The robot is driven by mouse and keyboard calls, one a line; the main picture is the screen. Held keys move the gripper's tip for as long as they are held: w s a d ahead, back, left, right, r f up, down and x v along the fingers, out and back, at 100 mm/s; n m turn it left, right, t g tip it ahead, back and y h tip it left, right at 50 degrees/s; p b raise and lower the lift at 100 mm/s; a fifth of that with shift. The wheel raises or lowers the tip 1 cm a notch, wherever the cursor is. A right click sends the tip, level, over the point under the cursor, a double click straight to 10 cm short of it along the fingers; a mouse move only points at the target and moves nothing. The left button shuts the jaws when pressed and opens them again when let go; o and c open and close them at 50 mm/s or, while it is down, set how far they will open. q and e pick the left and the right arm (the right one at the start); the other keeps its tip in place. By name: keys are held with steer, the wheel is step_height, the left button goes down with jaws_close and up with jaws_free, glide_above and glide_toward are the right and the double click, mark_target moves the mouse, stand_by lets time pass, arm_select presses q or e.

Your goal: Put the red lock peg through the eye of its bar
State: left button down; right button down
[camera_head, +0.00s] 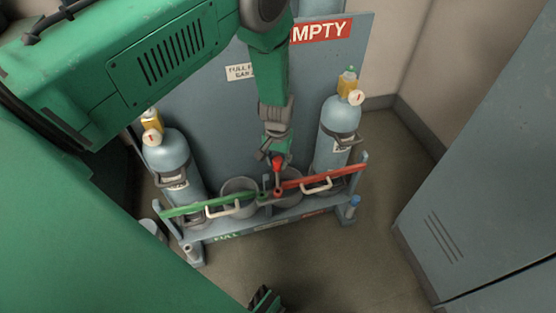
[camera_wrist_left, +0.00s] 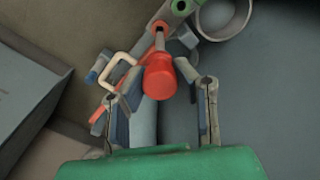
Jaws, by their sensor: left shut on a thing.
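My left gripper (camera_head: 275,155) reaches down from above the middle of the rack and is shut on the red lock peg (camera_head: 278,162). In the left wrist view the peg's round red head (camera_wrist_left: 160,82) lies between the fingers (camera_wrist_left: 158,100). The red bar (camera_head: 340,174) crosses the right half of the rack, with its inner end just below the peg. The bar's eye (camera_wrist_left: 160,25) shows beyond the head in the left wrist view. I cannot tell whether the peg's shank is in the eye. I cannot make out my right gripper for sure.
A green bar (camera_head: 185,211) crosses the left half of the rack. Blue-grey cylinders (camera_head: 170,158) (camera_head: 337,130) stand at both sides, with empty ring holders (camera_head: 238,186) between. White handles (camera_head: 222,211) stick out in front. A grey cabinet (camera_head: 480,200) stands at right; floor between is clear.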

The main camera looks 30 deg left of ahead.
mark_target(278, 169)
arm_select(q)
steer(key=shift+f+b, duration=1.15)
steer(key=shift+f, duration=0.85)
